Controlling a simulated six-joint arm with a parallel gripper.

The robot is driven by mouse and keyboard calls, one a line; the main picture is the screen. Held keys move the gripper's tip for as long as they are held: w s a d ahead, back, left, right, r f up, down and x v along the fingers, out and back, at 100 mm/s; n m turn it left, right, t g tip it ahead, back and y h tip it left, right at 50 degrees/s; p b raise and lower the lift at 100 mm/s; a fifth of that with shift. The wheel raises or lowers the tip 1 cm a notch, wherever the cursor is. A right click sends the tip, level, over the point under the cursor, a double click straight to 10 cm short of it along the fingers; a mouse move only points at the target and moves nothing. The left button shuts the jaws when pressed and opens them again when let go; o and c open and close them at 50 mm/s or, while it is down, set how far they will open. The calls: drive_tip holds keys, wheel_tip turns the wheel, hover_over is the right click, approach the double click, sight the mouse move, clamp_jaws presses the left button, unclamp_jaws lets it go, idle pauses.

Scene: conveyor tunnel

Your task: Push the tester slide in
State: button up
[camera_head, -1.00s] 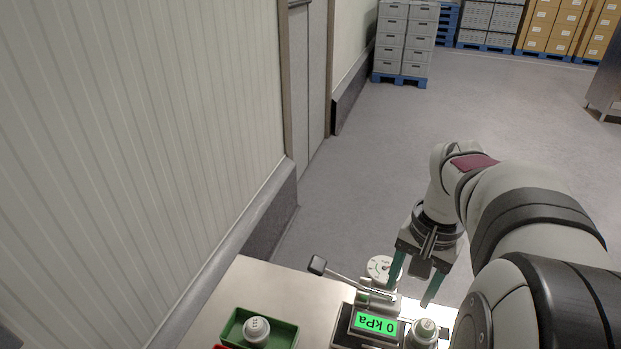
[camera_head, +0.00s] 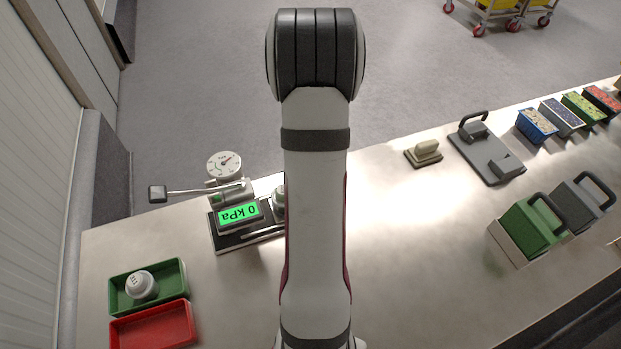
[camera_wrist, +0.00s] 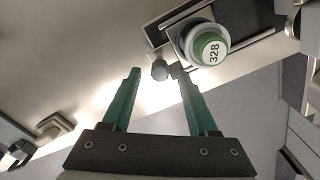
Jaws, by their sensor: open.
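The tester (camera_head: 240,230) stands at the table's left part, with a green display reading 0 kPa, a round dial and a lever with a dark knob sticking out to the left. A pot marked 328 with a green and white top (camera_wrist: 208,47) sits on its slide. In the head view this pot (camera_head: 279,201) is partly hidden by my arm. A grey round knob (camera_wrist: 160,70) is at the slide's near end. My gripper (camera_wrist: 159,77) is open and empty, its green fingers either side of the knob in the picture; I cannot tell whether they touch it. The head view hides my gripper.
A green tray (camera_head: 172,272) holding a white pot (camera_head: 140,285) and an empty red tray (camera_head: 155,330) lie at the left front. A beige handled block (camera_head: 424,153), a grey handled plate (camera_head: 487,155), a green handled box (camera_head: 530,228) and several small filled bins stand right.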

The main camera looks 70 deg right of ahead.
drive_tip(key=shift+f, duration=0.75)
clamp_jaws()
idle(0.9)
